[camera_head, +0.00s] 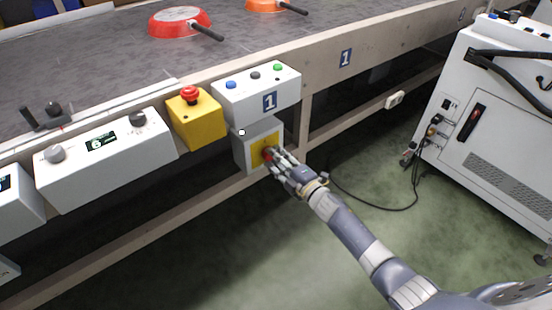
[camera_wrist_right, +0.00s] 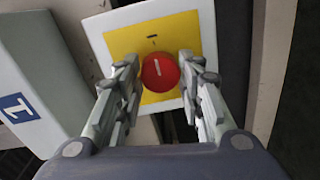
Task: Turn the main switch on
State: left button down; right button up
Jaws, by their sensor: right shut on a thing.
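The main switch is a round red knob (camera_wrist_right: 160,73) with a white mark, on a yellow plate (camera_wrist_right: 190,40) of a white box. In the head view the switch box (camera_head: 243,155) hangs below the conveyor's edge, with the red knob (camera_head: 268,154) partly hidden by my fingers. My right gripper (camera_head: 274,156) reaches it from the lower right. In the right wrist view my right gripper (camera_wrist_right: 160,85) has one finger on each side of the knob, closed on it. The white mark on the knob stands nearly upright, slightly tilted. My left gripper is not in view.
Above the switch is a white button box (camera_head: 262,95) marked 1, with a yellow emergency-stop box (camera_head: 196,125) to its left. A red pan (camera_head: 172,23) and an orange pan (camera_head: 262,5) lie on the conveyor. A white machine (camera_head: 490,130) stands at right; a cable (camera_head: 385,208) lies on the floor.

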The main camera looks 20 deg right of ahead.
dwell(0.3)
jog(key=o, duration=1.1)
jog(key=shift+s, duration=0.1)
jog(key=v, duration=1.2)
jog(key=shift+d, duration=0.1)
jog(key=shift+m, duration=0.3)
